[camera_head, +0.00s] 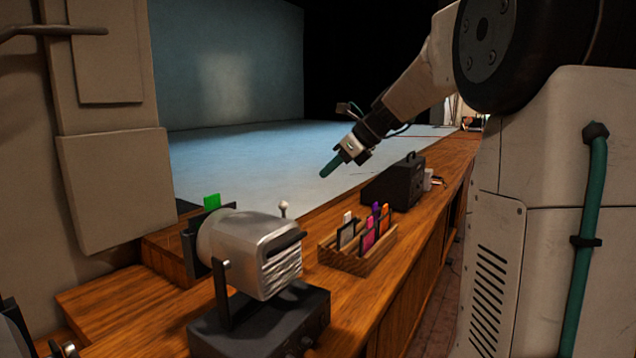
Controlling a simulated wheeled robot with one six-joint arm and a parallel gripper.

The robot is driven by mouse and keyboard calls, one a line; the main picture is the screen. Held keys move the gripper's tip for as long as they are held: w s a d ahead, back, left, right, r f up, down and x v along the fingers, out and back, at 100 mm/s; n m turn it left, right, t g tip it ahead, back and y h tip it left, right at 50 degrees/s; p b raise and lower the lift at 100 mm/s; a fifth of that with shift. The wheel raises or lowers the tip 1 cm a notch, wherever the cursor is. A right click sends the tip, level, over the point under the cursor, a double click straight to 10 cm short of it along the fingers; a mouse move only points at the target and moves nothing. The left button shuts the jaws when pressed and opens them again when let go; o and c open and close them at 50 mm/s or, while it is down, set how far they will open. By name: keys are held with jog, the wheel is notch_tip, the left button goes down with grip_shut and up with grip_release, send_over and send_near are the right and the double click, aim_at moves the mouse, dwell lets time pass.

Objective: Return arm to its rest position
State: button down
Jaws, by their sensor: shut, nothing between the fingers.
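My gripper (332,166) is at the end of my arm, which reaches in from the upper right. Its green fingertips are shut together with nothing between them. It hangs in the air, pointing down and left, above and behind the wooden desk (345,302) in the picture. It appears clear of everything on the desk.
A silver lamp (245,245) on a black base (262,325) stands at the front left. Behind it is a wooden rack (345,262) with several coloured cards. A black case (400,182) stands further back. The pale blue stage floor (260,160) is empty.

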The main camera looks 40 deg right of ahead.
jog(key=s+a+f+n+g+h, duration=0.1)
jog(key=s+a+f+n+g, duration=0.1)
jog(key=s+a+f+n, duration=0.3)
jog(key=s+a+f+n+g+h, duration=0.2)
jog(key=s+a+f+n, duration=0.3)
jog(key=s+n, duration=0.9)
jog(key=s+a+f+n+g+h, duration=0.2)
jog(key=s+a+f+n, duration=0.2)
jog(key=s+a+n, duration=0.5)
jog(key=shift+s+a+f+n, duration=0.25)
jog(key=shift+s+f+n, duration=0.25)
jog(key=shift+s, duration=1.95)
